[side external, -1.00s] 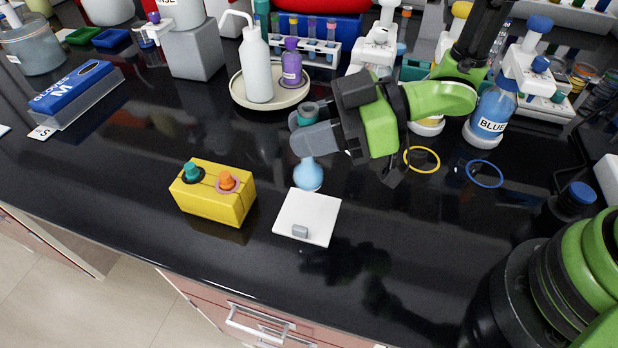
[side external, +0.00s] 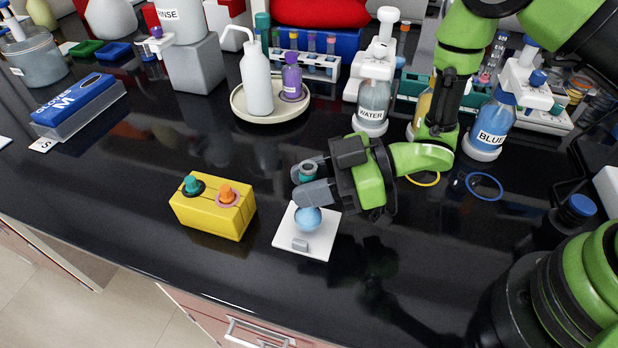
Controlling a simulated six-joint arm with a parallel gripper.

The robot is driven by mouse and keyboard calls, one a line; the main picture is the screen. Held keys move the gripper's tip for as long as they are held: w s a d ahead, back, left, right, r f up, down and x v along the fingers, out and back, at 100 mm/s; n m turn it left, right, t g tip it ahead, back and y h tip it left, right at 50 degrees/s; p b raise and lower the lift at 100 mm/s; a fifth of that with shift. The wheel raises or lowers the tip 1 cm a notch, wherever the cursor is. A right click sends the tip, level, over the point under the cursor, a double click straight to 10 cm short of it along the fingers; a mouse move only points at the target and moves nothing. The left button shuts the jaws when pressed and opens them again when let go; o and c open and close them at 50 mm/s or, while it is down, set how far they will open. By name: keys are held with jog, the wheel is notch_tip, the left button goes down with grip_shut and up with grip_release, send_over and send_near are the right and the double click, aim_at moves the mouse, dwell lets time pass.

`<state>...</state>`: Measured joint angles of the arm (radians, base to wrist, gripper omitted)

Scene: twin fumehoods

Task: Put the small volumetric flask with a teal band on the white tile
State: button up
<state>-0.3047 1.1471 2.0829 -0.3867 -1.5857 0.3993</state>
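The small volumetric flask (side external: 308,218) has a round light-blue bulb and a teal band at its top. It is upright, with its neck between the fingers of my gripper (side external: 308,182). My gripper is shut on the neck, and the fingers hide most of it. The bulb appears over the back part of the white tile (side external: 318,243). I cannot tell whether it touches the tile. The tile lies flat on the black bench and has a small grey block at its front edge.
A yellow block (side external: 213,207) with a teal and an orange stopper stands left of the tile. Behind are a round tray (side external: 238,101) with bottles, the WATER bottle (side external: 373,103) and the BLUE bottle (side external: 491,124). A blue ring (side external: 485,186) lies right. The bench in front is clear.

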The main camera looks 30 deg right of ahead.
jog(key=o, duration=0.3)
jog(key=shift+r, duration=0.1)
jog(key=shift+d+r, duration=0.15)
jog(key=shift+d, duration=0.05)
jog(key=v, duration=1.1)
jog(key=shift+s+d+r, duration=0.1)
jog(key=shift+s+d, duration=0.15)
